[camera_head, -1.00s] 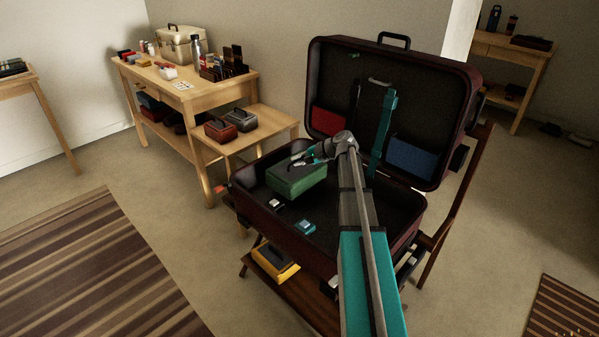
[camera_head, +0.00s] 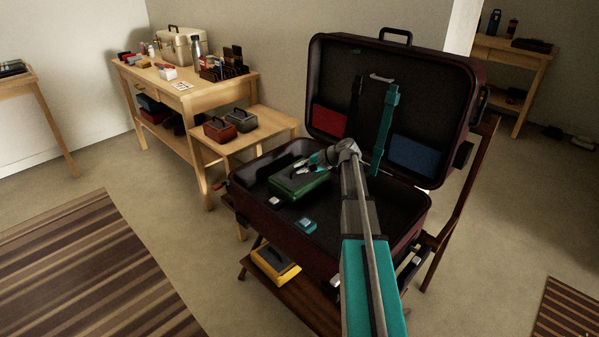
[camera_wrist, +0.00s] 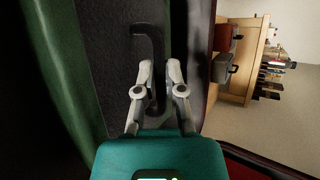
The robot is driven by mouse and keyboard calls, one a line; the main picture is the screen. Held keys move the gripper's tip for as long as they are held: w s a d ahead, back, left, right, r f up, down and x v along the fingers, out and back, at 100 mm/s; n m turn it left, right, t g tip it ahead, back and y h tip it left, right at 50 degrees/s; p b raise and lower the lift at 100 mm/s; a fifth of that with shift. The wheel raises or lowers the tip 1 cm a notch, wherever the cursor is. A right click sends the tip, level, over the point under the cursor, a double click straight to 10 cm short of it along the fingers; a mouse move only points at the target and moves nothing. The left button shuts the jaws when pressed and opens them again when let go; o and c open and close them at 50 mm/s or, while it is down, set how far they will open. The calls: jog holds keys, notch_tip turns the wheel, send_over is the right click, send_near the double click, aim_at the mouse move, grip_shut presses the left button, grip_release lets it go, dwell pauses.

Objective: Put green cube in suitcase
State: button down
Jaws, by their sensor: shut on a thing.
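The green cube (camera_head: 303,190) looks like a green box with a dark top and a dark handle. It is inside the lower shell of the open maroon suitcase (camera_head: 285,229), toward the left back. My gripper (camera_head: 312,165) is above the box, at its handle. In the wrist view my gripper fingers (camera_wrist: 160,72) close around the dark handle (camera_wrist: 150,40), with a green side of the box (camera_wrist: 62,65) at left. The box's underside is hidden, so I cannot tell whether it touches the suitcase floor.
The suitcase lid (camera_head: 445,100) stands open behind, with a teal strap (camera_head: 386,125) hanging inside. A small teal item (camera_head: 306,225) and a white item (camera_head: 274,201) lie in the lower shell. A low side table (camera_head: 265,142) with two boxes stands at left.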

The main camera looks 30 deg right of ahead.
jog(key=c, duration=0.7)
grip_release()
jog(key=shift+c, duration=0.2)
jog(key=shift+s+r, duration=0.1)
jog(key=p+v, duration=0.6)
jog(key=v, duration=0.6)
